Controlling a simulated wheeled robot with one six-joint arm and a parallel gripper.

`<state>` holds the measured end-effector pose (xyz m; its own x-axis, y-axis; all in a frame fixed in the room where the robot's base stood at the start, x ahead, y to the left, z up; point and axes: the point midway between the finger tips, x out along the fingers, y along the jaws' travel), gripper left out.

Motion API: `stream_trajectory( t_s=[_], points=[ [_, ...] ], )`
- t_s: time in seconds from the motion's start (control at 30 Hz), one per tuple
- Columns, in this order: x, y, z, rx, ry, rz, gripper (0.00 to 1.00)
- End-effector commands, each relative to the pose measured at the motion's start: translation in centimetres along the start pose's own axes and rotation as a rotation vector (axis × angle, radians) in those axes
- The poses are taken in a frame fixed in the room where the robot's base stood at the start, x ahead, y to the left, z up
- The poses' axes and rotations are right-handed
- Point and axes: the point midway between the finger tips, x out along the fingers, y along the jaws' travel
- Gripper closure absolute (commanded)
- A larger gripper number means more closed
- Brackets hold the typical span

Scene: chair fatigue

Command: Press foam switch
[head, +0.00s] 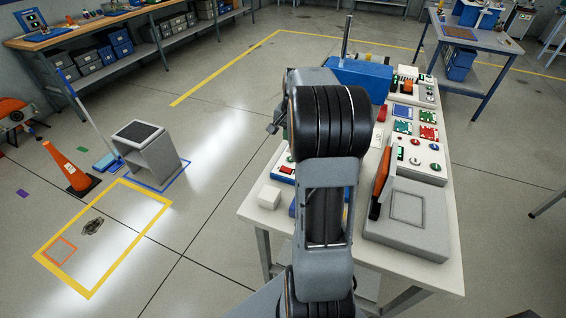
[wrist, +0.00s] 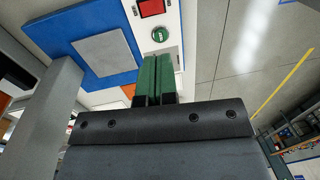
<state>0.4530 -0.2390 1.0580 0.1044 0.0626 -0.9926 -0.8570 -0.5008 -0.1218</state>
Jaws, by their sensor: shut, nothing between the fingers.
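My gripper (wrist: 148,60) is shut and empty, its two green fingers side by side in the wrist view. The fingertips appear just below a round green button (wrist: 160,34) in the picture, on a white panel with a red square (wrist: 151,8). I cannot tell whether they touch the panel. Which part is the foam switch is not certain. In the head view my arm hides the gripper's fingers and part of the table. A small panel with a green button (head: 290,159) and a red part shows just left of my arm.
The white table (head: 421,280) carries a blue box (head: 362,78), several control panels and a grey box (head: 408,214) with an orange part. A white cube (head: 269,197) stands near its left edge. A blue plate (wrist: 65,68) with a grey square lies left of the fingers.

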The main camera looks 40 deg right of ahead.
Motion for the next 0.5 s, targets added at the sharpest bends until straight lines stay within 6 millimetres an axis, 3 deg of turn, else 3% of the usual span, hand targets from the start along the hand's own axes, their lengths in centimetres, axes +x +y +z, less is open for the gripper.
stream_trajectory(
  t_s=[0.27,0.5],
  points=[
    [0.3,0.0,0.1,-0.002,0.0,0.0,1.0],
    [3.3,0.0,0.1,-0.003,-0.004,0.002,1.0]
  ],
)
